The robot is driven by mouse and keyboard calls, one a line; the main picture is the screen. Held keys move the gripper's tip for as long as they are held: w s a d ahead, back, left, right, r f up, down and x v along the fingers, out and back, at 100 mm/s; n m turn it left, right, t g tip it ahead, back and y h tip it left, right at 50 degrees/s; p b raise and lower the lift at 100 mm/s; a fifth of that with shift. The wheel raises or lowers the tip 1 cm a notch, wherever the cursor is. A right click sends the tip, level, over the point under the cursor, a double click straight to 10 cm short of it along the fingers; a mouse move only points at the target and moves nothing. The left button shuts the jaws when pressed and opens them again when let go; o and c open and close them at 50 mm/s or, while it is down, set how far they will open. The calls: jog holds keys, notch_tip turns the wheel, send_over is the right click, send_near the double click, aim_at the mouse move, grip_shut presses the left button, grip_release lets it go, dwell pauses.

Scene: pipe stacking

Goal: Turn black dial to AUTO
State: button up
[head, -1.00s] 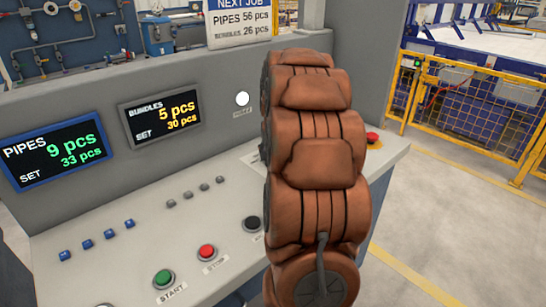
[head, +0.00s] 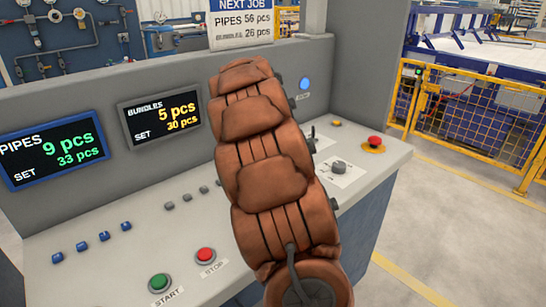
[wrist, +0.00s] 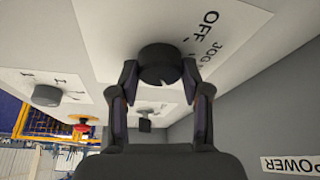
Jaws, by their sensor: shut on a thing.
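The black dial (wrist: 160,62) sits on a white label plate (wrist: 105,30) in the wrist view. The word OFF and a second word that looks like JOG are printed to its right; I cannot see AUTO. My gripper (wrist: 160,74) has one finger on each side of the dial and is shut on it. A small pale mark shows on the dial's lower edge, but I cannot tell its setting. In the head view my arm hides the gripper and this dial.
A grey knob (head: 339,167), a black lever switch (head: 311,137) and a red emergency button (head: 375,142) stand right of my arm. A blue lamp (head: 305,84) is on the upright panel. Green START (head: 160,283) and red STOP (head: 205,256) buttons lie to the left.

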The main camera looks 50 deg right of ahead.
dwell(0.4)
jog(key=o, duration=1.1)
jog(key=shift+o, duration=0.2)
jog(key=shift+r, duration=0.1)
jog(key=v, duration=1.1)
jog(key=shift+a+r, duration=0.15)
jog(key=shift+r, duration=0.25)
jog(key=shift+a+r, duration=0.1)
